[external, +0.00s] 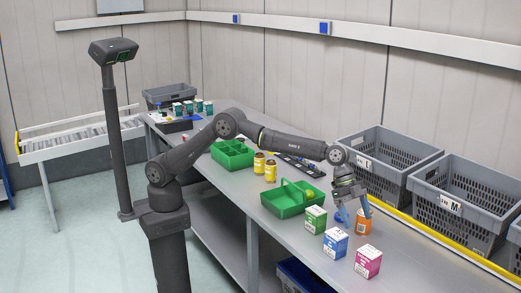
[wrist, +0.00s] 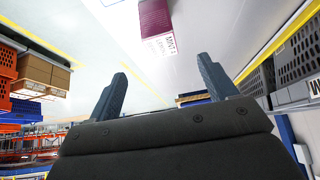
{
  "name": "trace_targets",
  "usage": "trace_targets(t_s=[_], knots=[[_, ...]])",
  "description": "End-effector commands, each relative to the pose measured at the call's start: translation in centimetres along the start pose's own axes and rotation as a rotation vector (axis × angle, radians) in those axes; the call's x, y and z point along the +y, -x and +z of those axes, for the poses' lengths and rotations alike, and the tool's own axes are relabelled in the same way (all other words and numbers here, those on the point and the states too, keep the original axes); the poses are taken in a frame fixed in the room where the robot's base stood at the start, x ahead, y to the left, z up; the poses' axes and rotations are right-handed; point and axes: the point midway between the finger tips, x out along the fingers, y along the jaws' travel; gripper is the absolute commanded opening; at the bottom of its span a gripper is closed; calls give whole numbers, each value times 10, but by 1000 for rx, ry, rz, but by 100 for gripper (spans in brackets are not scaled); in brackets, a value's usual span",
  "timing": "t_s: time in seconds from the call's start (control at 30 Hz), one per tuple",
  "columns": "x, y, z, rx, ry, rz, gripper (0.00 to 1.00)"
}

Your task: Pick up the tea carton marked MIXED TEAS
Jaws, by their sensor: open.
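Several small cartons stand on the grey table near my gripper: a green one (external: 315,220), a blue one (external: 335,244), a magenta one (external: 368,262) and an orange one (external: 363,224). Their print is too small to read in the external view, so I cannot tell which says MIXED TEAS. My gripper (external: 354,213) is open, by the orange carton in the picture. In the wrist view my gripper (wrist: 163,88) has its fingers apart with nothing between them. A dark magenta carton (wrist: 155,17) with a white label lies beyond them at the top edge, partly cut off.
A green divided tray with a handle (external: 283,207) stands left of the cartons, with two yellow-labelled jars (external: 265,168) and another green tray (external: 232,158) farther back. Grey crates (external: 465,205) line the right, behind a yellow edge strip (external: 440,240).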

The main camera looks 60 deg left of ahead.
Motion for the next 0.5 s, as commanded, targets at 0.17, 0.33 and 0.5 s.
trace_targets(t_s=[0.17,0.33,0.5], knots=[[1,-38,1,-2,-2,1,77],[0,-68,1,-3,-2,0,77],[0,-91,1,-2,-2,-1,77]])
